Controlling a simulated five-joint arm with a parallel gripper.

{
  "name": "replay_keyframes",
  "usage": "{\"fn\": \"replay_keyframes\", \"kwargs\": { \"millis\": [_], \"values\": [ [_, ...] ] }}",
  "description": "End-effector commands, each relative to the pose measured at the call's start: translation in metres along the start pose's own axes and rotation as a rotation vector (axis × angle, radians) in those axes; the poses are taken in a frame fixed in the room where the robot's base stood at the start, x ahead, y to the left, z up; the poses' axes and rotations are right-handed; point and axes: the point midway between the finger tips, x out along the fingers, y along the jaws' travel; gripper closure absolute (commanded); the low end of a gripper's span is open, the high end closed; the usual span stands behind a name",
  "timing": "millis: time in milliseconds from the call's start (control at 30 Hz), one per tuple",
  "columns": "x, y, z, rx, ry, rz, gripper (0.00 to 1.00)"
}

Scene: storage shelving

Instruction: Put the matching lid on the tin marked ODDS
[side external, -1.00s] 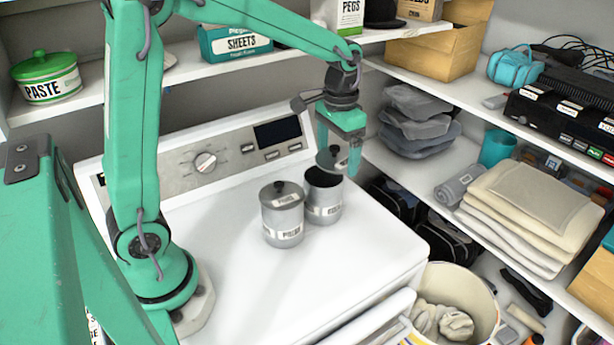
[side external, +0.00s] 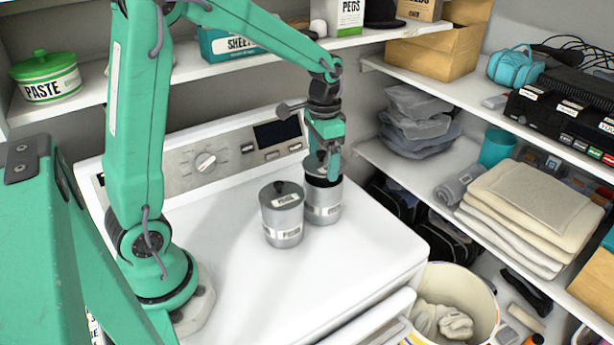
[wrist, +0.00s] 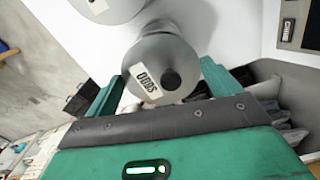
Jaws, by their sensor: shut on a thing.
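My gripper (side external: 325,166) is shut on a grey round lid (side external: 315,163) with a dark knob. In the wrist view the lid (wrist: 182,62) sits between the two fingers and its label reads ODDS. The lid is just above the right grey tin (side external: 322,204), whose dark opening still shows under it, so it looks apart from the rim. This tin's label is too small to read surely. The left grey tin (side external: 283,218) stands beside it with a labelled lid (side external: 281,194) on.
Both tins stand on a white appliance top (side external: 250,270) with a raised control panel (side external: 205,160) behind. A shelf with a green PASTE pot (side external: 47,82) and a SHEETS box (side external: 222,45) is above. The front of the appliance top is clear.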

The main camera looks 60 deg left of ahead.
Motion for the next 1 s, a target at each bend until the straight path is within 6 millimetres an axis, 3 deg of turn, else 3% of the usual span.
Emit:
{"fn": "replay_keyframes", "kwargs": {
  "millis": [433, 1000],
  "values": [
    [0.018, 0.0, 0.0, 0.0, -0.001, 0.0, 0.32],
    [0.019, 0.0, 0.0, 0.0, 0.001, 0.0, 0.32]
  ]
}}
